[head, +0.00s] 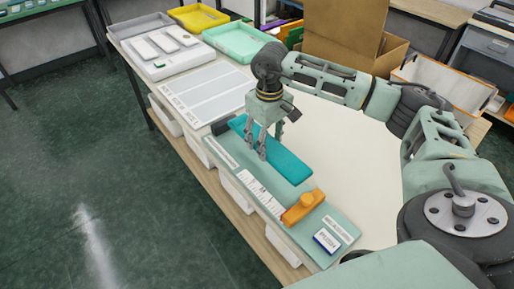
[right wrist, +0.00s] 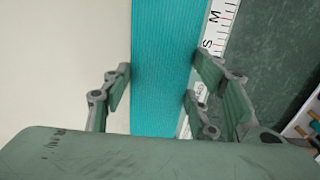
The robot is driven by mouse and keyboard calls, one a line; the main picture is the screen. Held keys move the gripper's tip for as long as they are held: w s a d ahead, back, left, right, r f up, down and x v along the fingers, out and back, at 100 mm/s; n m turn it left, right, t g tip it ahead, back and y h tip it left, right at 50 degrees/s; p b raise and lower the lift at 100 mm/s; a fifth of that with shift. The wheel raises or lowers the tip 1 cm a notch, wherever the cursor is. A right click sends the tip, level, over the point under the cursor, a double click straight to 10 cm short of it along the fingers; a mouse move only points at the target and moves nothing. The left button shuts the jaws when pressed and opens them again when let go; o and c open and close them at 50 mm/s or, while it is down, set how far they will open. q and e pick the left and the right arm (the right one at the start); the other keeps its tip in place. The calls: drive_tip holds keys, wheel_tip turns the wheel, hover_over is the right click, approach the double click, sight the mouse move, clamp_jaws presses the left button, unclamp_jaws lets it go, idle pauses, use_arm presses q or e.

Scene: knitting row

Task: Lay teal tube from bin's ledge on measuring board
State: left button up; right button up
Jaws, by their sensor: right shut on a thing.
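The teal tube (head: 286,165) is a flat ribbed strip over the measuring board (head: 278,222), running along its length. My right gripper (head: 262,155) points down at the tube's middle and is shut on it, one finger at each long edge. In the right wrist view the teal tube (right wrist: 162,65) runs between the fingers of my right gripper (right wrist: 160,100). The board's white scale (right wrist: 216,40) with S and M shows beside the tube's right edge. Whether the tube touches the board is hard to tell. An orange slider (head: 303,207) sits on the board's near part. My left gripper is not in view.
A grey sheet with white strips (head: 205,97) lies beyond the board. Grey, yellow (head: 199,17) and mint (head: 235,41) trays stand at the table's far end. A cardboard box (head: 345,40) is at the back. The pale tabletop right of the board (head: 345,150) is clear.

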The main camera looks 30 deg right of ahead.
sight(257, 141)
drive_tip(key=shift+w+a+f, duration=0.4)
drive_tip(key=shift+w+f, duration=0.05)
drive_tip(key=shift+w, duration=0.1)
drive_tip(key=shift+w+a+f, duration=0.35)
drive_tip(key=shift+w+f, duration=0.05)
drive_tip(key=shift+w, duration=0.15)
drive_tip(key=shift+w+a+f+p, duration=0.1)
drive_tip(key=shift+a+f+p, duration=0.05)
drive_tip(key=shift+f+p, duration=0.4)
wheel_tip(257, 141, down, 2)
drive_tip(key=shift+f+p, duration=0.2)
drive_tip(key=shift+p, duration=0.2)
drive_tip(key=shift+f, duration=0.5)
drive_tip(key=o, duration=0.9)
drive_tip(key=shift+f, duration=0.1)
drive_tip(key=shift+o, duration=0.2)
drive_tip(key=shift+r, duration=0.25)
drive_tip(key=shift+w+r, duration=0.1)
drive_tip(key=shift+r, duration=0.2)
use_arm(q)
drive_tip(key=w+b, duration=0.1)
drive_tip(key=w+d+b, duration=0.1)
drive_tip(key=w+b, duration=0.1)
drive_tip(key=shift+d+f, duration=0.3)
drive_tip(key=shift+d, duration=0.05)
use_arm(e)
wheel_tip(257, 141, up, 11)
drive_tip(key=shift+r, duration=0.15)
